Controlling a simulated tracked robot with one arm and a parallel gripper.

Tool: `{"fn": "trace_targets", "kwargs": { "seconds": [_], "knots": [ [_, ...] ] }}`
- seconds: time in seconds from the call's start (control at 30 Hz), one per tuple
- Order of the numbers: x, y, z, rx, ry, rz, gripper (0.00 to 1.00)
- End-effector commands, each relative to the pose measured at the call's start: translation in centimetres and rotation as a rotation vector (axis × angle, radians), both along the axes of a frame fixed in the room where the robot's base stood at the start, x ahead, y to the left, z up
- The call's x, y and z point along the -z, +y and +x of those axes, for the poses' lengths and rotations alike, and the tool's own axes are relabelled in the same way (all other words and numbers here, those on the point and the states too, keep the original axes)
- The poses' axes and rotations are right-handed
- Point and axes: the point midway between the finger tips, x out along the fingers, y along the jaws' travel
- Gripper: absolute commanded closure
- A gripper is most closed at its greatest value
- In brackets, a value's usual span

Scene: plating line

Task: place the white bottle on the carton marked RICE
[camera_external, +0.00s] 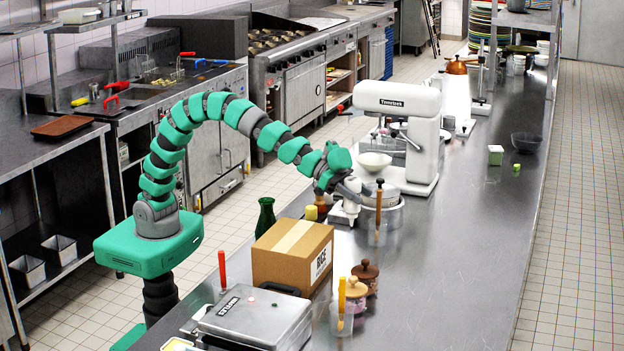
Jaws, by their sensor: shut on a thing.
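The carton marked RICE (283,262) is a closed brown cardboard box with a pale tape strip on top and a white label on its right side. It stands on the steel counter, and its top is clear. My gripper (350,196) is beyond the carton and to its right, tipped downward. It is shut on a white bottle (343,213), which is partly hidden by the fingers. The bottle is low over the counter; I cannot tell whether it touches it.
A green bottle (265,217) stands just behind the carton. Small amber bottles and a container with a wooden-handled tool (378,215) are close to my gripper. A white stand mixer (405,130) stands behind. Lidded jars (366,274) and a metal press (250,318) are nearer.

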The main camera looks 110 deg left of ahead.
Motion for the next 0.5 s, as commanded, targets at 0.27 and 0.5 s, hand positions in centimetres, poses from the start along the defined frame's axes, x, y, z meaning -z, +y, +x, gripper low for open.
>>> {"fn": "trace_targets", "kwargs": {
  "seconds": [0.27,0.5],
  "knots": [
    [-1.4,-0.1,0.0,0.001,0.001,0.0,0.66],
    [-7.0,0.0,0.0,0.0,-0.006,-0.002,0.66]
  ]
}}
